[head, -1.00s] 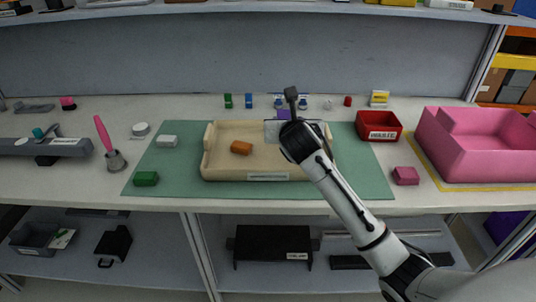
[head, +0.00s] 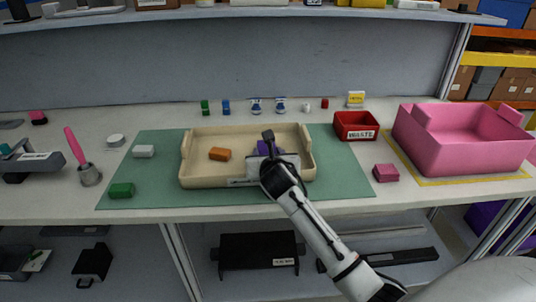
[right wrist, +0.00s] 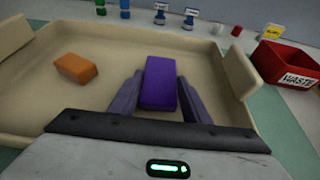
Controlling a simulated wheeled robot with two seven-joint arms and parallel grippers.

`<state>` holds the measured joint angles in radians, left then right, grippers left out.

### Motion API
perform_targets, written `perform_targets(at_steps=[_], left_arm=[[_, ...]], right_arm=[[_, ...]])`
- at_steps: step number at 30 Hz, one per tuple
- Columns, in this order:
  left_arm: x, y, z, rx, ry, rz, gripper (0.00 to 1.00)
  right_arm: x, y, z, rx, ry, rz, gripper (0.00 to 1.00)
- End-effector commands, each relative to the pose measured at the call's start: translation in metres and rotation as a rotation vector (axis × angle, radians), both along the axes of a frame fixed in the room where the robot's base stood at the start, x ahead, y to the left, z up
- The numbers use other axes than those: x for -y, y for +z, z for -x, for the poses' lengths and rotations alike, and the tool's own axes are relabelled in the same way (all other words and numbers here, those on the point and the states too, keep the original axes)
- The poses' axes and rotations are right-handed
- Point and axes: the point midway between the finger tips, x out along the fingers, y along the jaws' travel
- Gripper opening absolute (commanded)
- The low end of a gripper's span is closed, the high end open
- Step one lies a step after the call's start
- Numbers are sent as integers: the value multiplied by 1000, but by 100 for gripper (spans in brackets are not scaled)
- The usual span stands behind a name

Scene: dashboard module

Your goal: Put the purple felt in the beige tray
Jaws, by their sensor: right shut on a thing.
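The purple felt (right wrist: 159,84) is a small purple block between the fingers of my right gripper (right wrist: 160,92) in the right wrist view. The right gripper is shut on it, over the inside of the beige tray. In the head view, the purple felt (head: 266,147) shows only partly behind my right gripper (head: 270,150). The beige tray (head: 187,157) sits on the green mat, and an orange block (head: 220,154) lies in its left part. I cannot tell whether the felt touches the tray floor. My left gripper is not in view.
On the green mat (head: 345,180) lie a white block (head: 143,151) and a green block (head: 121,190). A red waste bin (head: 355,126), a pink block (head: 386,173) and a large pink bin (head: 460,145) stand at the right. Small items line the back.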

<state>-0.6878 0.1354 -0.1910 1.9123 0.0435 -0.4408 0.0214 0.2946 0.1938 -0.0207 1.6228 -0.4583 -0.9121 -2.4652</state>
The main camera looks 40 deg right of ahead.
Motion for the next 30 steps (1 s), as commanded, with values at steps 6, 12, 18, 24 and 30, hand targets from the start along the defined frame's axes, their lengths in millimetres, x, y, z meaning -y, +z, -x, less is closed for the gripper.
perform_targets(at_steps=[6,12,18,24,30], left_arm=[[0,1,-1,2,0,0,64],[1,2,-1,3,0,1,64],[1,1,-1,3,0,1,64],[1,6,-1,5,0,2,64],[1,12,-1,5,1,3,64]], right_arm=[[0,-2,0,0,0,0,53],[0,-2,0,0,0,0,62],[0,1,0,2,-1,-1,62],[-12,11,21,1,1,1,62],[-32,29,56,1,3,2,62]])
